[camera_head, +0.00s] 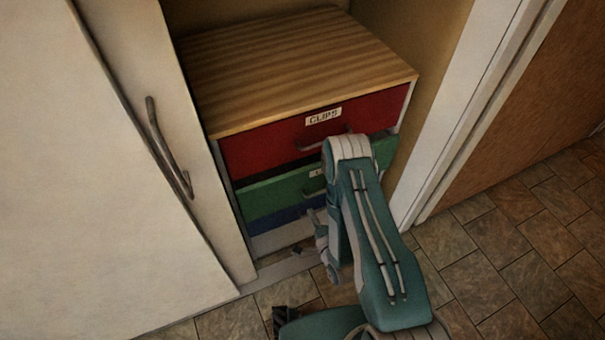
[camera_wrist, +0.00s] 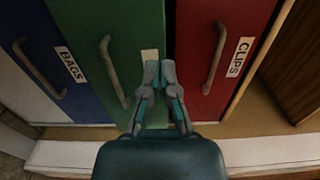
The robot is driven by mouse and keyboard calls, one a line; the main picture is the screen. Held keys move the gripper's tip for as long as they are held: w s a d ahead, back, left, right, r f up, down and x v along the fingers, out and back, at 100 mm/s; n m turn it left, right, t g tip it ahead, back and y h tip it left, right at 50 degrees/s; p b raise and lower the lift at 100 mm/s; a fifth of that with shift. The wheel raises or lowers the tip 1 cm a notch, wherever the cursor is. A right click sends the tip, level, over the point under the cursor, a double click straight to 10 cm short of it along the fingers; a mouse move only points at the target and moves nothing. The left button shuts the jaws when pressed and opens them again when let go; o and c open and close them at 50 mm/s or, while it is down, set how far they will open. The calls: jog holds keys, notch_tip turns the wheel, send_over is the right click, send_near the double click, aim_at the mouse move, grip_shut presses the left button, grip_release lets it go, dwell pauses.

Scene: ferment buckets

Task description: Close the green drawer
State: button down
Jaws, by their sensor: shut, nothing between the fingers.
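The green drawer (camera_head: 268,196) is the middle drawer of a wood-topped unit, under the red drawer (camera_head: 262,150). A dark gap runs between their fronts; I cannot tell exactly how far the green one stands out. In the wrist view the green drawer (camera_wrist: 80,28) fills the middle, with a grey-green handle (camera_wrist: 112,70) and a pale label partly hidden by my fingers. My gripper (camera_wrist: 160,72) is shut and empty, its tips in front of the green face, right of the handle. Contact cannot be told. My arm hides part of the drawer in the head view.
A blue drawer (camera_wrist: 50,75) labelled BAGS lies below the green one. The red drawer carries a CLIPS label (camera_head: 323,116). A white cabinet door (camera_head: 90,190) with a handle stands left, and a white frame (camera_head: 455,120) stands right. Tiled floor (camera_head: 520,235) is clear at lower right.

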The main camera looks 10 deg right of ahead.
aim_at(293, 176)
jog(key=x, duration=1.3)
jog(key=shift+w, duration=0.25)
jog(key=shift+w+a, duration=0.1)
jog(key=x, duration=0.3)
jog(key=shift+w, duration=0.2)
jog(key=shift+w+a, duration=0.15)
jog(key=shift+w, duration=0.25)
jog(key=shift+w+r, duration=0.1)
jog(key=shift+w, duration=0.05)
